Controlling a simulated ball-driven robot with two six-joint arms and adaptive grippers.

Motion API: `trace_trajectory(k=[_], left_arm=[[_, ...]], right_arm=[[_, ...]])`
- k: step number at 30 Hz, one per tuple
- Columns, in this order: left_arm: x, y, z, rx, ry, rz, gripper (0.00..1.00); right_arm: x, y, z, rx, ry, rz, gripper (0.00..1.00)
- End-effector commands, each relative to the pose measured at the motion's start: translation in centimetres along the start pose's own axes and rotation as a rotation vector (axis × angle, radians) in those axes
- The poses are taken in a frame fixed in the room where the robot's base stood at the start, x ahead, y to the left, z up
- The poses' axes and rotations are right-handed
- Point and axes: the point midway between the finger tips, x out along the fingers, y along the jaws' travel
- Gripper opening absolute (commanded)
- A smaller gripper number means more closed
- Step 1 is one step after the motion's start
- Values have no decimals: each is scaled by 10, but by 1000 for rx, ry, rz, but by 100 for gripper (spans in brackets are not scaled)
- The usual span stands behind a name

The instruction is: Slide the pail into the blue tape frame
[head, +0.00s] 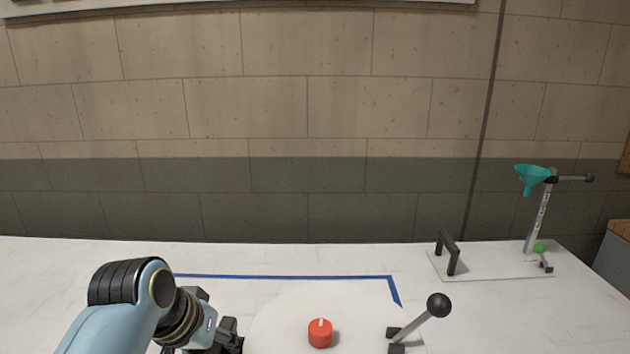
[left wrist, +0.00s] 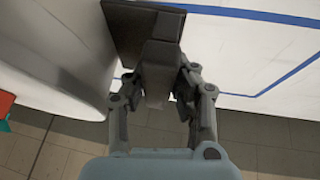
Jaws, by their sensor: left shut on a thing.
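The pail (head: 275,318) is white, and its round top with a red knob shows at the bottom of the head view. In the left wrist view its curved white wall (left wrist: 60,45) fills the left side. The blue tape frame (head: 290,277) lies on the table; its far edge and far right corner show behind the pail. Blue tape also shows in the left wrist view (left wrist: 240,13). My left gripper (head: 230,338) is at the pail's left side, shut on a dark handle (left wrist: 130,28) beside the wall. The pail's near side is cut off. My right gripper is out of view.
A lever with a black ball (head: 438,305) stands at the pail's right edge. A stand with a teal funnel (head: 533,176) and a plate with a black handle (head: 447,252) are at the back right. The table behind the pail is clear. Tiled floor (left wrist: 265,135) lies below the table edge.

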Motion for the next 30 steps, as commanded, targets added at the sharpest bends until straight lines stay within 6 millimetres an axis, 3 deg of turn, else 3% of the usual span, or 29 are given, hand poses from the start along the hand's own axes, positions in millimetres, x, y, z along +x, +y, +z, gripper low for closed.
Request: trace_trajectory(k=[30], left_arm=[[24, -7, -53, 0, 5, -1, 0]], right_arm=[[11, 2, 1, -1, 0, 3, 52]])
